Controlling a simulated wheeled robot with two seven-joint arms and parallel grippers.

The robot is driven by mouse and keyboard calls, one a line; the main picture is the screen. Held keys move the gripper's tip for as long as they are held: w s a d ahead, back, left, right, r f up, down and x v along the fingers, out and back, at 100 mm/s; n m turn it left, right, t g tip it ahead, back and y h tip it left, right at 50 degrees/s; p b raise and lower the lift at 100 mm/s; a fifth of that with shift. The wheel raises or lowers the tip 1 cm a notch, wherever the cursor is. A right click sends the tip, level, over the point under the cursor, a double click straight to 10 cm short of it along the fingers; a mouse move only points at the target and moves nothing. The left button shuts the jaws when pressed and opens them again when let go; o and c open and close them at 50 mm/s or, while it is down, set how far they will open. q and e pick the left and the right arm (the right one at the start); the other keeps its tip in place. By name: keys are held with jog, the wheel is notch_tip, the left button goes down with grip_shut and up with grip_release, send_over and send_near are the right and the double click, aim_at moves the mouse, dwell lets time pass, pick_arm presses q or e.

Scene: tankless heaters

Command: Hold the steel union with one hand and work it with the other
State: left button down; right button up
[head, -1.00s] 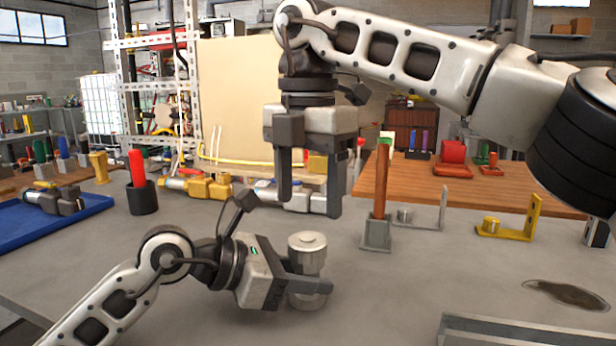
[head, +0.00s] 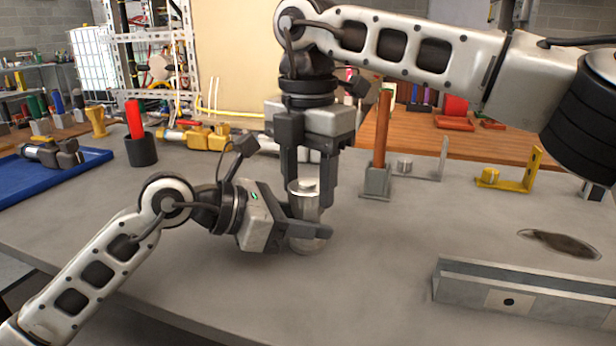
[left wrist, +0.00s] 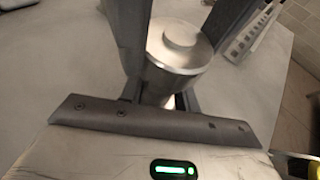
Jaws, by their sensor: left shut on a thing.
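The steel union (head: 305,216), a grey metal cylinder with a small raised cap, stands roughly upright, slightly tilted, above the grey bench. My left gripper (head: 310,234) is shut on its lower part from the left side. My right gripper (head: 310,190) points down from above, its two fingers apart and beside the upper part of the union. The union's left edge hides part of one right finger. In the left wrist view the union's top (left wrist: 180,45) shows between two dark fingers. Contact between the right fingers and the union is unclear.
A brown upright handle in a grey base (head: 376,182) stands just right of my right gripper. A grey metal channel (head: 520,290) lies at the front right. A black cup with a red handle (head: 140,150) and a blue tray (head: 95,157) are at left.

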jog(key=n, duration=1)
pick_arm(q)
jog(key=shift+a, duration=0.1)
pick_arm(e)
jog(key=n, duration=0.7)
jog(key=shift+n, duration=0.4)
pick_arm(q)
jog(key=shift+w, duration=0.1)
pick_arm(e)
jog(key=n, duration=0.5)
jog(key=shift+r, duration=0.1)
jog(key=n, duration=0.2)
jog(key=shift+n, duration=0.3)
jog(key=n, duration=0.4)
jog(key=shift+n, duration=0.3)
jog(key=n, duration=0.3)
jog(key=shift+n, duration=0.4)
